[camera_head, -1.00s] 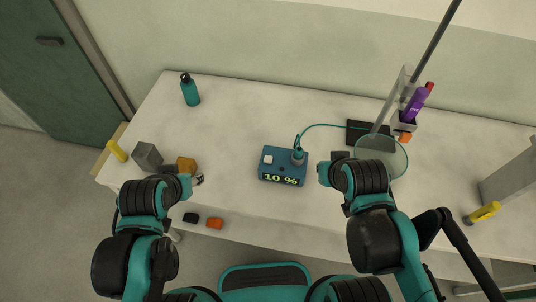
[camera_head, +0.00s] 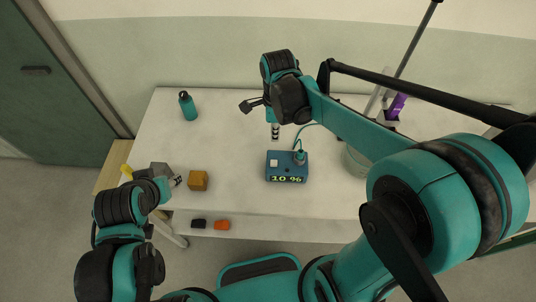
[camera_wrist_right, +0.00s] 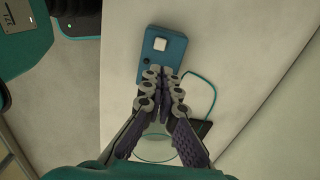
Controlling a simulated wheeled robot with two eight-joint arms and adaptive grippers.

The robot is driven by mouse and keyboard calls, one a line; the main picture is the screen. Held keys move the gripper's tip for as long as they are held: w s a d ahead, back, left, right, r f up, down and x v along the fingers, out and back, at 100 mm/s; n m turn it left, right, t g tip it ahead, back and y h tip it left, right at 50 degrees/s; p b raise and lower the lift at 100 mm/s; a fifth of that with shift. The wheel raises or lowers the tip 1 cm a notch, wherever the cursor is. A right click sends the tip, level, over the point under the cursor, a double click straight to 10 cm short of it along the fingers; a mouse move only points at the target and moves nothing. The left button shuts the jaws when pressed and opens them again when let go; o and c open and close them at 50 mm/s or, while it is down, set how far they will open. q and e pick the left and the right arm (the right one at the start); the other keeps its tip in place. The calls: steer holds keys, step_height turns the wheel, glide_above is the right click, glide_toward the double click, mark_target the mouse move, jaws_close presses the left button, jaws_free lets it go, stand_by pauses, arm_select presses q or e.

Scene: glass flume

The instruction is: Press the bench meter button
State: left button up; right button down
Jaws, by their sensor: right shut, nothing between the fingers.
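The bench meter (camera_head: 287,171) is a blue box on the white table, its lit display reading 10 %. Its pale square button (camera_head: 274,163) is on the top left and looks uncovered. A teal plug with a cable (camera_head: 299,156) stands at its right. My right gripper (camera_head: 275,133) is shut and empty, pointing down above the table, just behind the meter in the picture. In the right wrist view the shut fingertips (camera_wrist_right: 163,76) overlap the meter's (camera_wrist_right: 153,67) near edge, with the button (camera_wrist_right: 160,44) clear beyond them. My left gripper (camera_head: 177,181) is at the table's left; its jaw opening is unclear.
An amber block (camera_head: 198,181) and a grey block (camera_head: 158,168) are near my left gripper. A teal bottle (camera_head: 188,106) stands at back left. A black item (camera_head: 199,224) and an orange item (camera_head: 222,225) lie near the front edge. My right arm covers much of the right side.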

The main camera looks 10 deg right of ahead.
mark_target(274, 162)
steer(key=shift+f, duration=0.1)
stand_by(0.3)
step_height(274, 162, down, 14)
steer(key=b, duration=0.3)
steer(key=shift+b, duration=0.35)
